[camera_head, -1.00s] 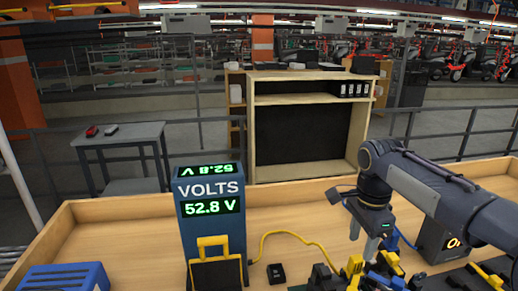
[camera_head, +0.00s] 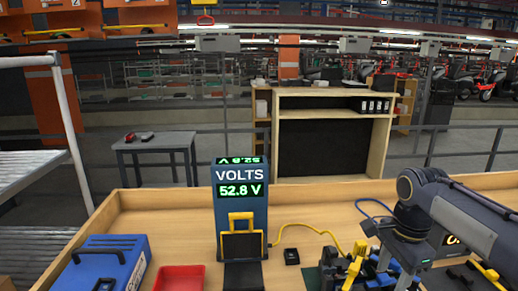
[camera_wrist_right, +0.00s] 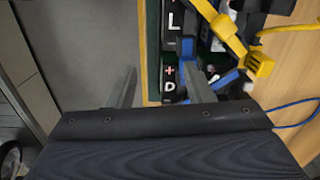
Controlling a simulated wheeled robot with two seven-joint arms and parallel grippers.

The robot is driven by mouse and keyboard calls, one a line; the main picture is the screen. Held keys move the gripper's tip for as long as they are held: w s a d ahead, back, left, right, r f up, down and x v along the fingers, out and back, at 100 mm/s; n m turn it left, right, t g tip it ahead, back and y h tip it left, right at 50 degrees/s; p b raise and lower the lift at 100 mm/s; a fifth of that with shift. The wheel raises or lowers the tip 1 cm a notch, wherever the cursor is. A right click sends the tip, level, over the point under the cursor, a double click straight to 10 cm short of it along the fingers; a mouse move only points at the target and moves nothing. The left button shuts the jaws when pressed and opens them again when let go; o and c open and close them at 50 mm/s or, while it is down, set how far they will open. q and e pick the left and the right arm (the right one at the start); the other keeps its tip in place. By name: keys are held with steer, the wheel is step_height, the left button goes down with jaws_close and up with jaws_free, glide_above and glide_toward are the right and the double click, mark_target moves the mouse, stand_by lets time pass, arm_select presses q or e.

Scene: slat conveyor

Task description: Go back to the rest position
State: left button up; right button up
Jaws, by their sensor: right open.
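My right arm comes in from the right in the head view, its gripper (camera_head: 388,262) pointing down beside a cluster of black, blue and yellow parts (camera_head: 357,262) on the bench. In the right wrist view the two grey fingers of the right gripper (camera_wrist_right: 162,88) stand apart with nothing held between them. Beyond them is the edge of a dark panel (camera_wrist_right: 172,50) marked with white letters and red plus signs. A yellow connector (camera_wrist_right: 260,64) and a blue part (camera_wrist_right: 195,78) are close by on the right. My left gripper is not in view.
A blue voltmeter (camera_head: 240,205) reading 52.8 V stands on the wooden bench (camera_head: 160,225). A red tray (camera_head: 180,279) and a blue case (camera_head: 105,265) lie to its left. A yellow cable (camera_head: 305,228) runs right. A low rim edges the bench.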

steer(key=s+a+f+n+t+y, duration=0.1)
steer(key=s+a+f+n, duration=0.1)
steer(key=s+n, duration=0.2)
steer(key=s+a+f+n+t+y, duration=0.1)
steer(key=s+a+f+n+t, duration=0.1)
steer(key=s+n, duration=0.3)
steer(key=s+a+f+n+t+y, duration=0.1)
steer(key=s+n, duration=0.4)
steer(key=s, duration=0.6)
step_height(320, 180, down, 3)
steer(key=shift+s+a+r+t+y, duration=0.1)
steer(key=shift+s+a+t+y, duration=0.2)
steer(key=shift+a+t, duration=0.6)
steer(key=shift+a, duration=0.2)
